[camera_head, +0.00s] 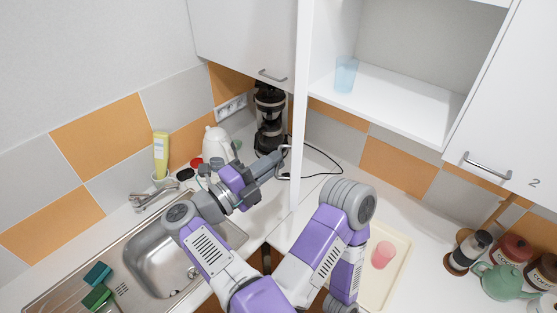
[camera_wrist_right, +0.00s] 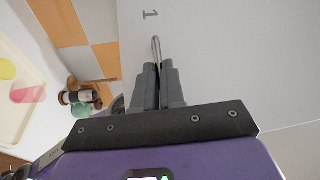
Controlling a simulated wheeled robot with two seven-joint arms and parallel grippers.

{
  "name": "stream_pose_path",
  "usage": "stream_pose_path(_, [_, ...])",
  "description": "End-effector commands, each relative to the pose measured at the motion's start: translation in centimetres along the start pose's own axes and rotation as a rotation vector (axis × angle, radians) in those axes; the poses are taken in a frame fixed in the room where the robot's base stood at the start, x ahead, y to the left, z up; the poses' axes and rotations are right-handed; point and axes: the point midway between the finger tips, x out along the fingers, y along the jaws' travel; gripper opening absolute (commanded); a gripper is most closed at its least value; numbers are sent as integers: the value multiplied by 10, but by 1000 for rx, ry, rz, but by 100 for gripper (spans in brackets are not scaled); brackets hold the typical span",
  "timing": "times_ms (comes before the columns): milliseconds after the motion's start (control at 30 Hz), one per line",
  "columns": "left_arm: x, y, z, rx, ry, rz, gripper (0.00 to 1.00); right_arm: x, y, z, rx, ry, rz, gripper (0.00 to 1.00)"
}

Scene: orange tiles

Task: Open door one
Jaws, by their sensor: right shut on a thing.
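Door one (camera_head: 299,100) is a white cabinet door, seen nearly edge-on in the head view. It stands swung out from a white cabinet (camera_head: 400,98), whose inside shows. In the right wrist view the door face (camera_wrist_right: 225,55) carries the number 1 (camera_wrist_right: 150,14). My right gripper (camera_head: 281,158) is shut on the door's metal handle (camera_head: 285,172). The handle (camera_wrist_right: 156,48) also shows between the fingers (camera_wrist_right: 158,72) in the wrist view. My left gripper is not in view.
A blue cup (camera_head: 346,74) stands on the cabinet shelf. Door 2 (camera_head: 510,140) is closed at right. A coffee maker (camera_head: 268,120) and white kettle (camera_head: 216,146) stand behind my gripper. A tray (camera_head: 398,262) with a pink cup (camera_head: 383,254) and the sink (camera_head: 160,262) lie below.

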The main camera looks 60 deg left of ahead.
Motion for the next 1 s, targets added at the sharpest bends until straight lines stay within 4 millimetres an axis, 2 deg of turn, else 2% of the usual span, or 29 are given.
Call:
stream_pose_path(33, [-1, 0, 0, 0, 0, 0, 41, 3, -6, -3, 8, 13, -9, 0])
stream_pose_path(367, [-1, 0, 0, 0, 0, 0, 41, 3, -5, -4, 9, 16, -9, 0])
stream_pose_path(400, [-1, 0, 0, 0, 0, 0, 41, 3, -5, -4, 9, 16, -9, 12])
stream_pose_path(567, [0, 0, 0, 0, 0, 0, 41, 2, -4, -2, 7, 12, -6, 35])
stream_pose_path(833, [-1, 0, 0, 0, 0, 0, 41, 1, -2, -1, 4, 8, -3, 35])
stream_pose_path(1000, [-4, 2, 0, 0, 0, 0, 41, 4, -18, -4, 7, 12, -2, 35])
